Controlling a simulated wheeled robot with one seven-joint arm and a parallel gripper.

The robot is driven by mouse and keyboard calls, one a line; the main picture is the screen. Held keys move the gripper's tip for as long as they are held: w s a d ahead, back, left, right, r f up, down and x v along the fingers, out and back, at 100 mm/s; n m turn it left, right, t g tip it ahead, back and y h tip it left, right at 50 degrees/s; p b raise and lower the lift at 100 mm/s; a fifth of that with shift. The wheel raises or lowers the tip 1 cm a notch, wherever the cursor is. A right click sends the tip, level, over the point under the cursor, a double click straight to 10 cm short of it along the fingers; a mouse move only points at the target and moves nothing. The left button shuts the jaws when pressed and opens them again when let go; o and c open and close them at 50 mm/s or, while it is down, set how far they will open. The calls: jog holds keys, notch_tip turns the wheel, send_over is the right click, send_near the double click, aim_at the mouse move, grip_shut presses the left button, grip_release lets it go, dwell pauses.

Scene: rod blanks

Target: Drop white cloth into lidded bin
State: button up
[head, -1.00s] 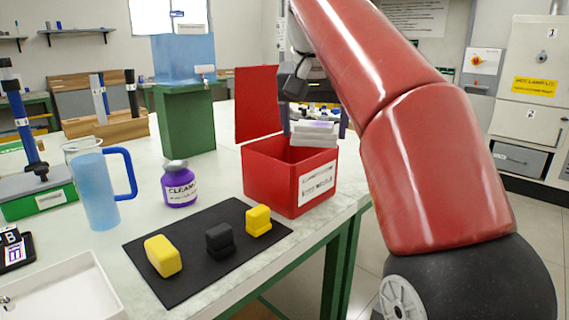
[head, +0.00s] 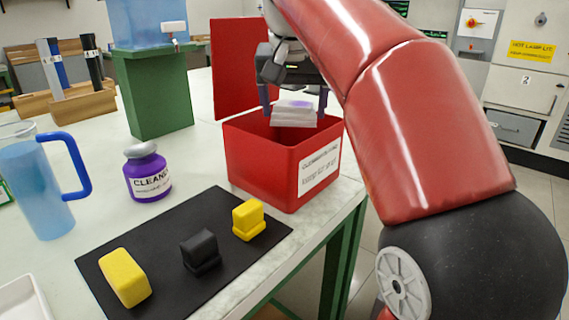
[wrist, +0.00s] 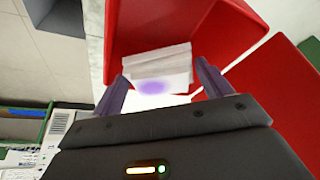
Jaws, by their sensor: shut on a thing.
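The white cloth (head: 294,114) is a folded stack with a purple stain, which also shows in the wrist view (wrist: 158,66). My gripper (head: 294,106) is shut on the cloth, with one finger at each side. It holds the cloth at the mouth of the red bin (head: 262,163). The bin stands on the table with its red lid (head: 240,68) raised upright at the back. In the wrist view the bin (wrist: 225,40) lies open below the cloth. The bin's floor is mostly hidden in the head view.
A black mat (head: 185,255) with yellow and black blocks lies in front of the bin. A purple cleaner bottle (head: 147,172) and a blue jug (head: 38,190) stand to the left. A green stand (head: 155,92) with a blue tank is behind.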

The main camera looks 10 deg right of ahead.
jog(key=shift+f, duration=0.3)
jog(key=o, duration=0.9)
jog(key=p+v, duration=0.2)
jog(key=v, duration=0.5)
jog(key=shift+s+a+r, duration=0.1)
jog(key=shift+s+r, duration=0.05)
jog(key=shift+r, duration=0.25)
